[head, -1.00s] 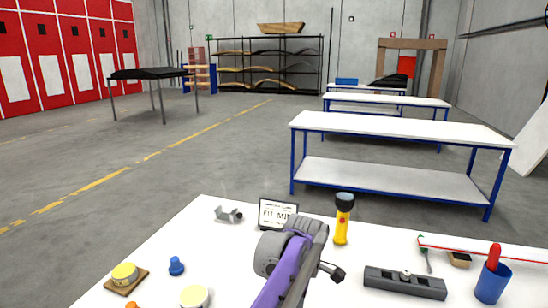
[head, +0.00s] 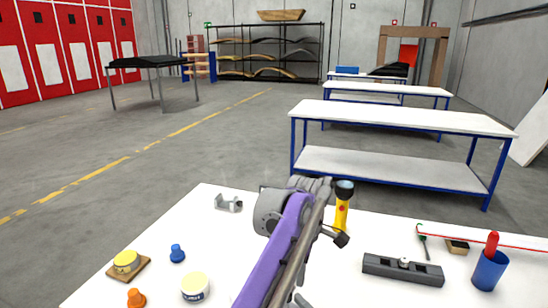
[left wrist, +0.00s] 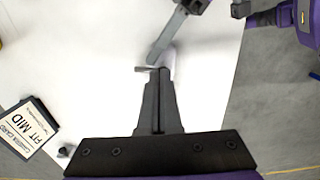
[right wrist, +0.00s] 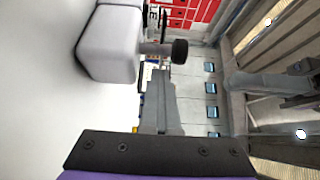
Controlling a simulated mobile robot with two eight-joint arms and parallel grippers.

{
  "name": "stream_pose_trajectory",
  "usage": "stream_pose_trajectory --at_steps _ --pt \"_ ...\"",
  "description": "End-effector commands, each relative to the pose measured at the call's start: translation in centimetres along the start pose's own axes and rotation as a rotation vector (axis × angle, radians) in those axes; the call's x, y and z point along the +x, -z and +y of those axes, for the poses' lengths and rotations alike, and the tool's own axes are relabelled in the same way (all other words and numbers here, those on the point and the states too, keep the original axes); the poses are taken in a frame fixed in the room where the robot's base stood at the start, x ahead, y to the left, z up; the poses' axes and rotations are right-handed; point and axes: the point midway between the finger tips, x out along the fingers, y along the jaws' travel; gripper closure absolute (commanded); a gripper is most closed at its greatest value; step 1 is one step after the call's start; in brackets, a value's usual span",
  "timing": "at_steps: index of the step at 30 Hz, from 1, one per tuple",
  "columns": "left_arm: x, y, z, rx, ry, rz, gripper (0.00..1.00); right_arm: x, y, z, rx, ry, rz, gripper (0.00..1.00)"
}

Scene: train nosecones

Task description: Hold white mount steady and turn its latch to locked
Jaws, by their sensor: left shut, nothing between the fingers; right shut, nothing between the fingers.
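A pale bracket-like piece (head: 226,203) with a small knob stands at the table's far left edge; I cannot tell surely whether it is the white mount. In the right wrist view a pale block (right wrist: 108,48) carries a short stem with a dark knob (right wrist: 180,51). My right gripper (right wrist: 158,72) is shut and empty beside it, apart from the block as far as I can see. My left gripper (left wrist: 157,73) is shut, its tips at a pale piece; whether they touch is unclear. In the head view a purple arm hides part of the table.
A lettered card (left wrist: 30,125) stands left of the left gripper. A yellow flashlight (head: 341,215) stands beyond the arm. A dark grey block (head: 385,267), a blue cup (head: 489,270), a white tub (head: 195,287) and a yellow puck (head: 126,261) also stand on the table (head: 215,250).

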Motion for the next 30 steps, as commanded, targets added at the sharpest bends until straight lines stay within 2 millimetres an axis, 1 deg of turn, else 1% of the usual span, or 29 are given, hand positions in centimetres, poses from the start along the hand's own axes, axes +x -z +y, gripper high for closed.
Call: stream_pose_trajectory --at_steps 5,8,11,21,25,30 --pt "-0.9 0.6 -1.3 -0.001 0.0 0.0 1.0 0.0 0.0 0.0 0.0 0.0 0.0 1.0" --pt "-0.6 0.6 -1.4 -0.001 0.0 0.0 1.0 0.0 0.0 0.0 0.0 0.0 0.0 1.0" --pt "0.1 0.6 -1.4 -0.001 0.0 0.0 1.0 0.0 0.0 0.0 0.0 0.0 0.0 1.0" --pt "4.3 0.6 -1.4 -0.001 0.0 0.0 1.0 0.0 0.0 0.0 0.0 0.0 0.0 1.0" --pt "5.4 0.7 -1.4 0.0 0.0 0.0 1.0 0.0 0.0 0.0 0.0 0.0 0.0 1.0" --pt "6.0 0.6 -1.4 0.0 0.0 0.0 1.0 0.0 0.0 0.0 0.0 0.0 0.0 1.0"
